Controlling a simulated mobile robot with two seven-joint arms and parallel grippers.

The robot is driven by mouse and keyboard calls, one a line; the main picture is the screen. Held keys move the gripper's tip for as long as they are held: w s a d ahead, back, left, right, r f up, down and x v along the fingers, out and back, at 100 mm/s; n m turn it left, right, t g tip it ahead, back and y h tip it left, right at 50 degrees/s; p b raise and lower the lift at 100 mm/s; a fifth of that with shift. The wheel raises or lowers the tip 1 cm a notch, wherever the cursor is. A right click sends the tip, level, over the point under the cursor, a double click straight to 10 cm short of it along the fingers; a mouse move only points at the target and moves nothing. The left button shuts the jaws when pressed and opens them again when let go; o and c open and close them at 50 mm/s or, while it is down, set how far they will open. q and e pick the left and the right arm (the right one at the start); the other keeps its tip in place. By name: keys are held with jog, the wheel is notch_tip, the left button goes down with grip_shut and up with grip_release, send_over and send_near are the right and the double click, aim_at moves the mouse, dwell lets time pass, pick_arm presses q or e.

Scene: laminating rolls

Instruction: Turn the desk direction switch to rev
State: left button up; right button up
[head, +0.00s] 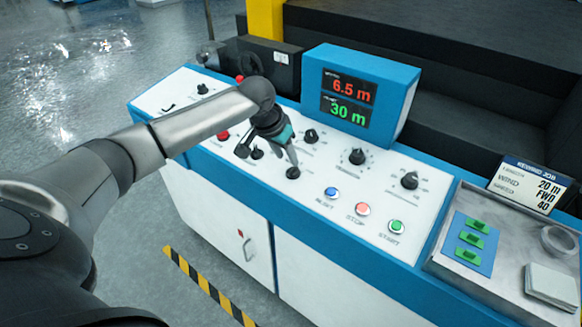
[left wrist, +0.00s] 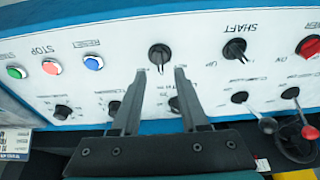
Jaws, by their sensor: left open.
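A black rotary switch (head: 293,173) sits on the white sloped desk panel, left of the blue reset button. It also shows in the left wrist view (left wrist: 159,54), which sees the panel upside down; its pointer there is toward the bottom of the picture. Its label cannot be read. My left gripper (head: 287,158) is open and empty above this switch. In the left wrist view the fingertips (left wrist: 160,73) lie to either side of the switch's lower edge; I cannot tell whether they touch it. My right gripper is not in view.
The SHAFT switch (left wrist: 235,49) and a red knob (left wrist: 308,46) are beside it. Blue (head: 331,193), red (head: 362,209) and green (head: 396,227) buttons are on the other side. A display box (head: 361,95) rises behind. A job card (head: 532,187) reads FWD.

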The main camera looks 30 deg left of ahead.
aim_at(292, 168)
pick_arm(q)
jog(key=x, duration=0.5)
jog(key=shift+w+f+b, duration=0.2)
jog(key=shift+f+b, duration=0.15)
jog(key=shift+b, duration=0.05)
grip_shut()
